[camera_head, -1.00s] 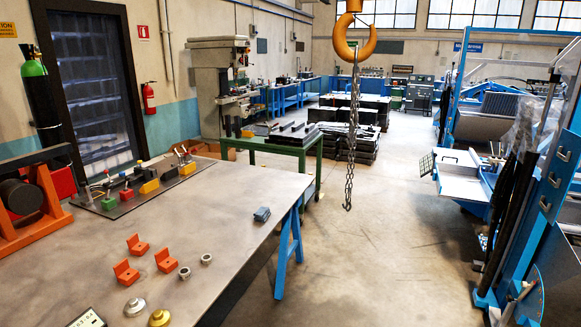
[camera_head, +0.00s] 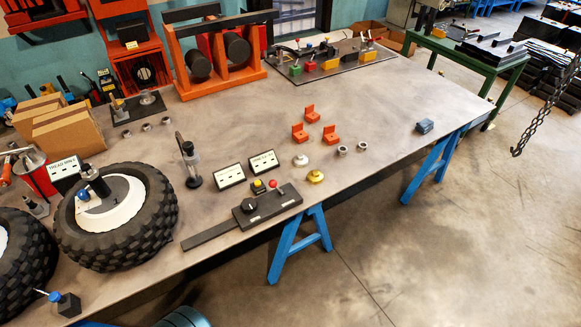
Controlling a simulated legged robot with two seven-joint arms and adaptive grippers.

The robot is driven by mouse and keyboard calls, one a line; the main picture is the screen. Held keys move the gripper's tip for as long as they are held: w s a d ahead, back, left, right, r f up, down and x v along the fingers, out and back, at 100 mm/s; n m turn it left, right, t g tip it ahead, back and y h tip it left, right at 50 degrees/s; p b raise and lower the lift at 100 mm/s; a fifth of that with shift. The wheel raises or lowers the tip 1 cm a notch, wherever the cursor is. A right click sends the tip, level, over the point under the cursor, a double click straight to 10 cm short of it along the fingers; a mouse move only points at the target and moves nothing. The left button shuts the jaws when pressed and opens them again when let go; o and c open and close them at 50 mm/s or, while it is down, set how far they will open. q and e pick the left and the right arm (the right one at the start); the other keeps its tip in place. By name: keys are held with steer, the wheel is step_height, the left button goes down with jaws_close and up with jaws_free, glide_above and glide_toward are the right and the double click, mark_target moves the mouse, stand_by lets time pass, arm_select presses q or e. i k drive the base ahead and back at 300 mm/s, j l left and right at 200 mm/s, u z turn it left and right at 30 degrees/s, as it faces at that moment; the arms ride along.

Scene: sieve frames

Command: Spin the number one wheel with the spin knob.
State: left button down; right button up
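A wheel with a knobbly black tyre (camera_head: 150,215) and a white hub (camera_head: 118,212) lies at the left of the table. A dark upright knob (camera_head: 97,182) stands on its hub, with a small blue part beside it. A second black tyre (camera_head: 22,262) is cut off by the left edge. I cannot read a number on either wheel, so I cannot tell which is number one. A small dark block with a blue-topped lever (camera_head: 66,303) sits at the table's near left corner. Neither of my grippers is in view.
The table (camera_head: 390,100) holds a black control box with a long bar (camera_head: 267,207), labelled plates (camera_head: 230,176), orange brackets (camera_head: 300,133), an orange roller frame (camera_head: 215,60) and cardboard boxes (camera_head: 68,137). A chain hook (camera_head: 517,150) hangs at the right. The table's middle is mostly clear.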

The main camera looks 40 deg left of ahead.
mark_target(249, 205)
steer(key=u, duration=1.6)
steer(key=i+l+z, duration=0.2)
steer(key=i+l, duration=0.15)
steer(key=i+l+z, duration=0.2)
steer(key=i, duration=0.25)
steer(key=l, duration=0.05)
